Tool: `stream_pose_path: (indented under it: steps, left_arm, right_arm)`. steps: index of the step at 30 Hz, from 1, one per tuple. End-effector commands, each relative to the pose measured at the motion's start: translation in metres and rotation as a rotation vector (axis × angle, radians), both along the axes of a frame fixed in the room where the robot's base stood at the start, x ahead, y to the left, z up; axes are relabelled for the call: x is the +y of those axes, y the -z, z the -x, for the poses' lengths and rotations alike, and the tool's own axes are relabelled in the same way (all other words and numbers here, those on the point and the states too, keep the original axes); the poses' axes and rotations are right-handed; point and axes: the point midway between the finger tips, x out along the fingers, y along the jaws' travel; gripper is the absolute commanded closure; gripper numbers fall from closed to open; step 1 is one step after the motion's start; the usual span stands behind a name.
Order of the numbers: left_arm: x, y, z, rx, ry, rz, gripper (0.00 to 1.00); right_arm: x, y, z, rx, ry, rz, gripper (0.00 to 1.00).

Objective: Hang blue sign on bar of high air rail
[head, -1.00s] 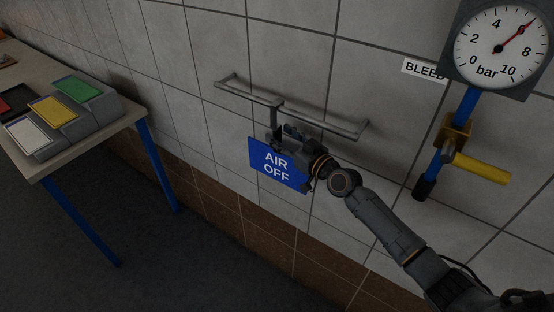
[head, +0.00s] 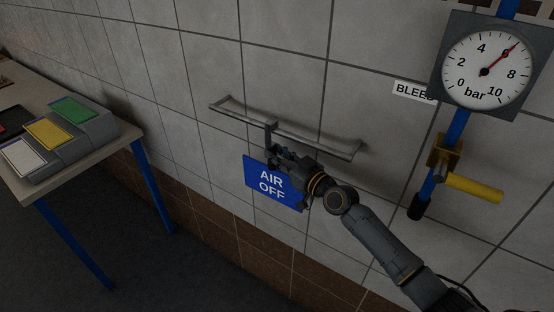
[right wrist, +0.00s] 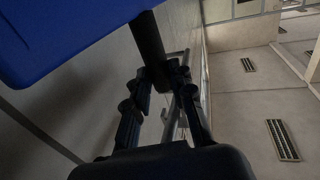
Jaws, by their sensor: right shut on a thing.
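The blue sign (head: 268,182) reads "AIR OFF" and hangs upright, slightly turned, in front of the tiled wall. Its grey hook stem (head: 270,133) rises to the bar of the rail (head: 315,141) and overlaps it; I cannot tell whether the hook rests on the bar. My right gripper (head: 284,156) is shut on the sign's stem, just below the bar. In the right wrist view the sign (right wrist: 60,35) fills the upper left, and its dark stem (right wrist: 148,48) runs down to the fingers. My left gripper is out of view.
A pressure gauge (head: 488,68) and a valve with a yellow handle (head: 474,188) are on the wall at right, beside a "BLEED" label (head: 410,91). At left, a table (head: 128,140) bears a grey stand with green, yellow and white cards (head: 48,134).

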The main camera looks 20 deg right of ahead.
Motion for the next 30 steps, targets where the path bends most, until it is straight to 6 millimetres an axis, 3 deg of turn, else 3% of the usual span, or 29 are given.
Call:
stream_pose_path:
  steps: [5, 7, 21, 30]
  left_arm:
    - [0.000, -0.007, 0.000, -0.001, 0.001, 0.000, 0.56]
    - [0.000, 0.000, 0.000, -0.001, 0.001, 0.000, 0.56]
    - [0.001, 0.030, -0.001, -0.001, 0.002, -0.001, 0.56]
    - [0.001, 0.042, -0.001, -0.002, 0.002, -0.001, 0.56]
  right_arm:
    - [0.000, -0.030, 0.000, -0.007, 0.001, -0.004, 1.00]
    - [-0.007, -0.021, 0.015, 0.000, 0.001, 0.001, 1.00]
    - [-0.048, -0.019, 0.116, 0.001, -0.001, 0.004, 1.00]
    - [-0.066, -0.022, 0.155, -0.001, 0.000, 0.000, 1.00]
